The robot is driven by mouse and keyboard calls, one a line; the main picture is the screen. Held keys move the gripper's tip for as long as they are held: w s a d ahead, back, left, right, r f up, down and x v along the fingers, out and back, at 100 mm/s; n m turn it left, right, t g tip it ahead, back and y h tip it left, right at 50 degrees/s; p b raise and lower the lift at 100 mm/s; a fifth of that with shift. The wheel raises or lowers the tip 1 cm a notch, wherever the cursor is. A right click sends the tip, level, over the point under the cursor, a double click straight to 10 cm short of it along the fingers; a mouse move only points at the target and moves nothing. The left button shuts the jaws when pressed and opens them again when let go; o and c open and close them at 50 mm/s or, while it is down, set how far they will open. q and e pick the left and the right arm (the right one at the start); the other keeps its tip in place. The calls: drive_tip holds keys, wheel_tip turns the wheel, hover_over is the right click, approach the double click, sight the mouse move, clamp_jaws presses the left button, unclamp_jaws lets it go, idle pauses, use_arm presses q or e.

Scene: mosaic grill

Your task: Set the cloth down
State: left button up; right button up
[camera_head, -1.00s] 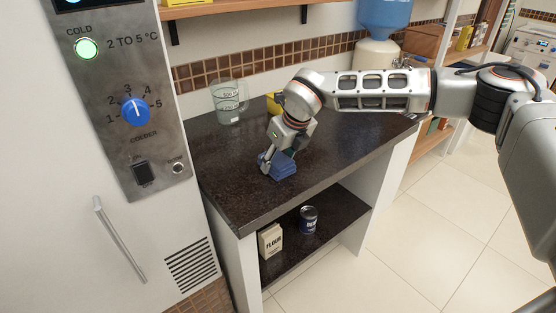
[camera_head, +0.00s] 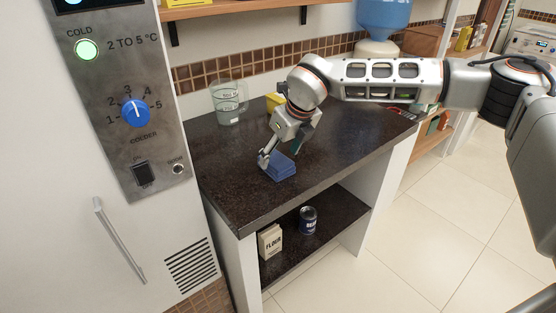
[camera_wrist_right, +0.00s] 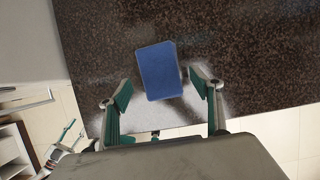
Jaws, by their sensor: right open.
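The blue folded cloth (camera_head: 281,167) lies on the dark speckled counter (camera_head: 235,190), near its front edge. My right gripper (camera_head: 280,155) is just above the cloth, with its fingers spread. In the right wrist view the cloth (camera_wrist_right: 158,71) lies flat between and beyond the two open fingertips (camera_wrist_right: 161,88), with a gap on each side. Nothing is held.
A clear measuring jug (camera_head: 228,103) stands at the back left of the counter, and a yellow object (camera_head: 274,101) is partly hidden behind my arm. A flour packet (camera_head: 270,242) and a dark can (camera_head: 308,220) stand on the shelf below. The counter's front left is clear.

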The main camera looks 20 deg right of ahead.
drive_tip(key=v, duration=0.8)
drive_tip(key=shift+r, duration=0.35)
drive_tip(key=shift+s, duration=0.1)
